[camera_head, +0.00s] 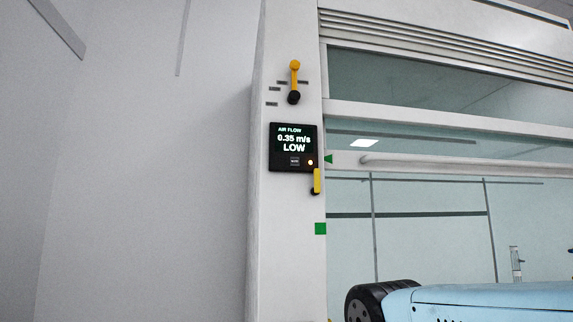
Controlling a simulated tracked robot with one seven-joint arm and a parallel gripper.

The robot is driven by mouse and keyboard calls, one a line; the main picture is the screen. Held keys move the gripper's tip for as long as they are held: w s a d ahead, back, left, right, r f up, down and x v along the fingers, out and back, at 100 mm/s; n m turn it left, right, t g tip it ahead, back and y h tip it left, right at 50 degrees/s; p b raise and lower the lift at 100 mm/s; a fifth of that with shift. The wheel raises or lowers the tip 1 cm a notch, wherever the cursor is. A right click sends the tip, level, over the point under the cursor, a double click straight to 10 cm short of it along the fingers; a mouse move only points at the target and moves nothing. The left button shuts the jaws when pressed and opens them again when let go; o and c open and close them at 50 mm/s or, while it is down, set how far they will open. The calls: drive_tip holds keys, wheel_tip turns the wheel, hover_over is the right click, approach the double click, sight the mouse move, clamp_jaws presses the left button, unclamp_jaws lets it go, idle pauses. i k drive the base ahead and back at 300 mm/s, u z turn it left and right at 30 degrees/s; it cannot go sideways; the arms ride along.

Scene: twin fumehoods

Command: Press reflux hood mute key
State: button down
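A black airflow monitor (273,147) is mounted on the white front post of a fume hood. Its screen reads "AIR FLOW 0.35 m/s LOW". A small grey key (294,161) with a tiny label, which looks like the mute key, sits below the screen text. Nothing covers the key. No label in view tells whether this is the reflux hood. My gripper is not in view.
A yellow lever with a black end (294,80) is above the monitor. A smaller yellow handle (317,180) hangs at its lower right corner. The glass sash with a white rail (450,164) is to the right. A plain wall (150,170) fills the left.

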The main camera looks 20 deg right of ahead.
sight(295, 161)
drive_tip(key=z, duration=0.9)
drive_tip(key=k, duration=0.75)
drive_tip(key=u, duration=0.15)
